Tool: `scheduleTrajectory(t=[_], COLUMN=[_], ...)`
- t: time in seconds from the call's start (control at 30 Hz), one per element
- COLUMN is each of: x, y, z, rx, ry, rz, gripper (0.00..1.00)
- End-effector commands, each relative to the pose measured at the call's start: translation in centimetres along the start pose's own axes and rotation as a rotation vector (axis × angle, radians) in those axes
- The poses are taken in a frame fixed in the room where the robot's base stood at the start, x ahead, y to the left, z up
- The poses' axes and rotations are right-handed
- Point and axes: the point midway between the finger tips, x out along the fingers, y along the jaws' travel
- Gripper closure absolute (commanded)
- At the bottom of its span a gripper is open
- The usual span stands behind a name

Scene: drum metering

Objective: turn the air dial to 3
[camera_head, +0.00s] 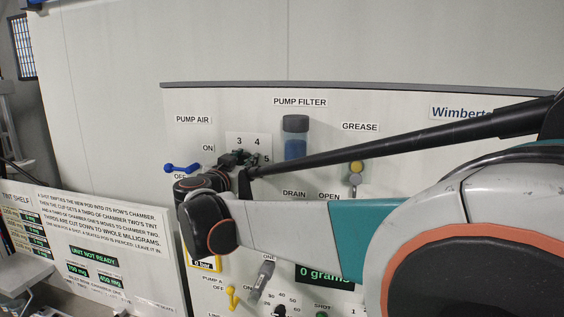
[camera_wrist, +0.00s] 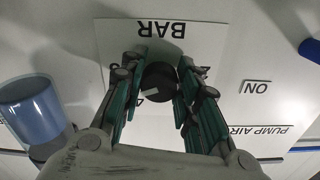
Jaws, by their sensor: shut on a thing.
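The air dial is a round black knob (camera_wrist: 160,78) on a white scale plate marked BAR (camera_wrist: 120,42). In the wrist view the plate appears upside down. My gripper (camera_wrist: 161,85) has its fingers closed on both sides of the knob. A small pale mark shows on the knob, but I cannot tell which number it points to. In the head view my gripper (camera_head: 246,160) is at the scale plate (camera_head: 236,140), where 3, 4 and 5 show. The knob itself and the rest of the scale are mostly hidden there by my gripper and arm.
A blue PUMP AIR lever (camera_head: 182,168) is left of the dial, by ON and OFF labels. The blue PUMP FILTER bowl (camera_head: 295,142) is to the right, also in the wrist view (camera_wrist: 30,108). A GREASE fitting (camera_head: 356,172) is farther right.

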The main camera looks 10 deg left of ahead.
Motion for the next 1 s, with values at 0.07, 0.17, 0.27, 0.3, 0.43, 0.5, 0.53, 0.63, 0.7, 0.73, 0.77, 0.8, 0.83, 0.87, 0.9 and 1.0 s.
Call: scheduleTrajectory(t=[0.07, 0.17, 0.27, 0.3, 0.43, 0.5, 0.53, 0.63, 0.7, 0.73, 0.77, 0.8, 0.83, 0.87, 0.9, 1.0], x=[0.01, 0.01, 0.0, 0.0, 0.0, -0.01, -0.01, -0.01, -0.02, -0.02, -0.02, -0.02, -0.02, -0.02, -0.02, -0.03], y=[0.02, 0.03, 0.03, 0.04, 0.04, 0.05, 0.05, 0.06, 0.06, 0.07, 0.07, 0.07, 0.08, 0.08, 0.08, 0.1], z=[0.05, 0.05, 0.07, 0.08, 0.1, 0.11, 0.11, 0.13, 0.14, 0.15, 0.15, 0.16, 0.17, 0.18, 0.19, 0.23], rx=[0.0, 0.001, 0.001, 0.001, -0.001, -0.002, -0.002, -0.005, -0.007, -0.009, -0.01, -0.012, -0.014, -0.016, -0.019, -0.034], ry=[-0.001, -0.001, -0.001, -0.001, -0.001, -0.001, -0.001, -0.002, -0.002, -0.002, -0.002, -0.002, -0.002, -0.002, -0.002, -0.002], rz=[0.0, 0.001, 0.001, 0.001, 0.001, 0.001, 0.001, 0.001, 0.001, 0.001, 0.001, 0.001, 0.001, 0.001, 0.001, 0.001], gripper=[0.94, 0.95, 0.95, 0.95, 0.95, 0.95, 0.95, 0.95, 0.95, 0.95, 0.95, 0.95, 0.95, 0.95, 0.95, 0.95])
